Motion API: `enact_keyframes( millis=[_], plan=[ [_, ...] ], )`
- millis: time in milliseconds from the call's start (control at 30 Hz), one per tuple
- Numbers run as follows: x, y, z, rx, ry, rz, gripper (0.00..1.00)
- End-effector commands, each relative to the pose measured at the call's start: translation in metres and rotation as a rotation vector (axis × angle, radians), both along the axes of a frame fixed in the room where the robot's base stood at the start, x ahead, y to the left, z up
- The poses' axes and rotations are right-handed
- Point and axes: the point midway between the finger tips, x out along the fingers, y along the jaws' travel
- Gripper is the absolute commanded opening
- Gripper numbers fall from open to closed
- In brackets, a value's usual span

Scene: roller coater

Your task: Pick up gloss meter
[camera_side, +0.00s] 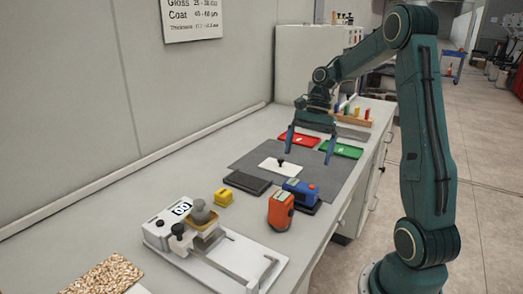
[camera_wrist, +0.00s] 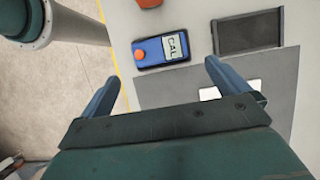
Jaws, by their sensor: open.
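A blue meter (camera_side: 300,190) with an orange button sits on a dark base near the front edge of the bench. In the wrist view the blue meter (camera_wrist: 150,52) shows a "CAL" display and lies beyond my fingertips. An orange handheld device (camera_side: 281,211) stands just left of it; its edge shows in the wrist view (camera_wrist: 148,3). No label tells which is the gloss meter. My gripper (camera_side: 309,157) is open and empty above the grey mat, behind the blue meter and apart from it. Its two fingers also show in the wrist view (camera_wrist: 167,66).
A dark tray (camera_side: 247,182), a yellow block (camera_side: 223,196) and a white scale-like device (camera_side: 160,228) stand nearby. Red (camera_side: 299,139) and green (camera_side: 349,151) trays lie behind.

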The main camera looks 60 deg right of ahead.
Motion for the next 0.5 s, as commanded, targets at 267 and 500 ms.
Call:
enact_keyframes(
  millis=[267, 500],
  plan=[
    [-0.001, 0.015, -0.035, 0.001, 0.004, 0.002, 1.0],
    [-0.001, 0.025, -0.06, -0.001, 0.001, 0.002, 1.0]
  ],
)
